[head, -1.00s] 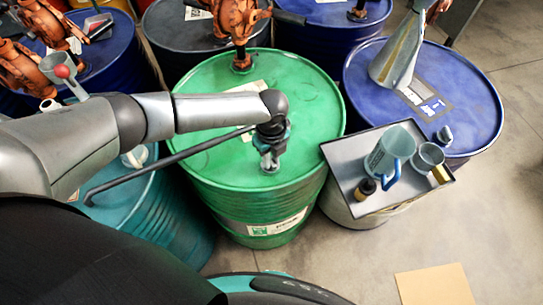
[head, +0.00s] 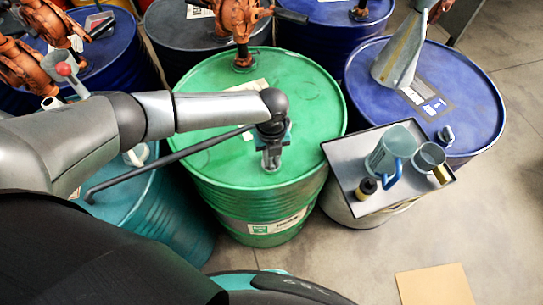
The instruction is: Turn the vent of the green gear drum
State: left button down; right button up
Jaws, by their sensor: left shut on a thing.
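The green gear drum (head: 310,100) stands upright in the middle of the head view, with a pale label on its side and an orange pump at the back of its lid. My left gripper (head: 271,164) points down at the front part of the drum's lid and is shut. The vent is hidden beneath and between the fingers, so its own shape cannot be made out. My left arm reaches in from the left over the lid. My right gripper is not in view.
A tray (head: 343,150) right of the drum holds a clear jug (head: 389,150), a metal cup (head: 428,158) and a small dark bottle (head: 366,188). A blue drum (head: 465,90) with a funnel (head: 400,55) stands behind it. A teal drum (head: 185,215) stands left. Cardboard (head: 435,285) lies on open floor.

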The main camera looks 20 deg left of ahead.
aim_at(272, 161)
pick_arm(q)
jog(key=c, duration=0.8)
grip_release()
jog(key=shift+r, duration=0.1)
notch_tip(272, 161, up, 15)
jog(key=p, duration=0.1)
